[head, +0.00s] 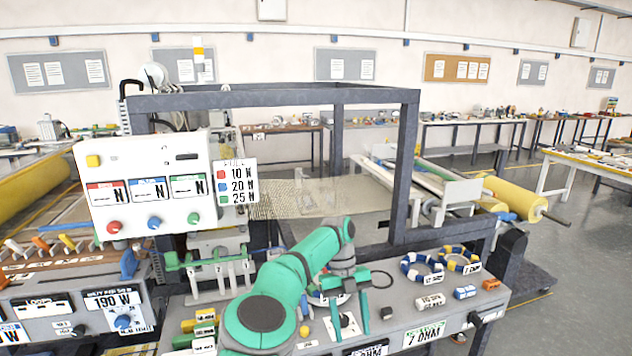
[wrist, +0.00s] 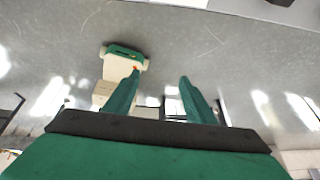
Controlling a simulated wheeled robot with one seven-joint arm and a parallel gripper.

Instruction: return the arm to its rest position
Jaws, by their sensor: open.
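My green arm (head: 290,275) is bent over the grey bench (head: 400,335) in the head view, elbow raised and forearm hanging down. My gripper (head: 348,308) points down above the front part of the bench. In the wrist view my gripper (wrist: 158,78) shows two green fingers spread apart, with nothing between them. A cream block with a green top (wrist: 112,70) lies beyond the left finger, partly hidden by it. I cannot tell whether the finger touches it.
A dark frame (head: 410,170) stands behind the arm, with a mesh sheet (head: 290,197) inside it. A white control panel (head: 150,185) rises at left. Tape rings (head: 421,268) and small labelled blocks (head: 430,301) lie right of the gripper. A yellow roll (head: 505,197) is farther right.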

